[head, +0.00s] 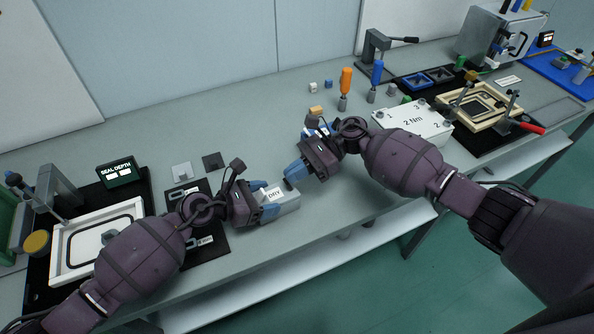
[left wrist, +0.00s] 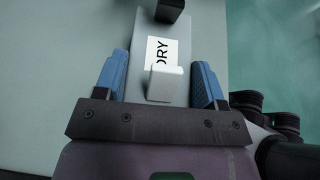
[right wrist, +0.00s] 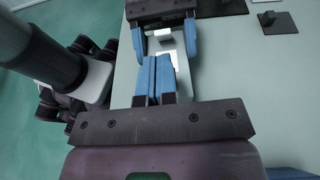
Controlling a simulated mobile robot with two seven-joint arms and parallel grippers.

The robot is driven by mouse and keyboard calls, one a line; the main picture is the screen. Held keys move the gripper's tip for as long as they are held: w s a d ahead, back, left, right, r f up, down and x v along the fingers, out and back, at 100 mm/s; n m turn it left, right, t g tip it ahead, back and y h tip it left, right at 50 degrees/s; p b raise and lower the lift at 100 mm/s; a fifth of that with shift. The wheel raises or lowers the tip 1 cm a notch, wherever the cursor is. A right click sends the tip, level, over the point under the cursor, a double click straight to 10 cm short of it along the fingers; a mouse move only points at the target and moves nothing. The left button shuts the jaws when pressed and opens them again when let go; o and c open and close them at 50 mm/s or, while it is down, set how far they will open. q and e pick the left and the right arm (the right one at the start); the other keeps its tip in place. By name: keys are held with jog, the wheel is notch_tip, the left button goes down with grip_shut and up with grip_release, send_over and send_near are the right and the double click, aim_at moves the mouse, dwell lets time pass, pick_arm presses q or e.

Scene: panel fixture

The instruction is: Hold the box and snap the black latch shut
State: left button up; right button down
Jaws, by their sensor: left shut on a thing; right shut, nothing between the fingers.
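The box (head: 291,203) is light grey with a white label reading DRY, on the bench near its front edge. My left gripper (head: 266,199) is shut on the box, one blue finger along each side. The left wrist view shows the box (left wrist: 147,88) between the fingers, with a pale raised block on top. My right gripper (head: 293,174) is shut and empty, fingertips close to the box's far end. The right wrist view shows its fingers (right wrist: 157,72) together, covering part of the box. A dark block (left wrist: 170,9) shows at that end; I cannot tell whether it is the latch.
A black mat with a framed panel (head: 60,262) and a SEAL DEPTH display (head: 121,173) lies left. Orange (head: 345,84) and blue (head: 376,74) screwdrivers stand behind my right gripper.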

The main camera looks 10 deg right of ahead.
jog(key=shift+d, duration=0.1)
jog(key=w+d+r, duration=0.3)
jog(key=d+r, duration=0.4)
jog(key=r, duration=0.3)
jog(key=shift+d+r, duration=0.15)
jog(key=shift+r, duration=0.05)
pick_arm(q)
jog(key=o, duration=1.3)
jog(key=shift+c, duration=0.2)
jog(key=shift+a, duration=0.1)
jog(key=v, duration=1.7)
jog(key=shift+s+r+p, duration=0.15)
jog(key=shift+r+p, duration=0.15)
jog(key=shift+r, duration=0.25)
pick_arm(e)
jog(key=shift+r, duration=0.4)
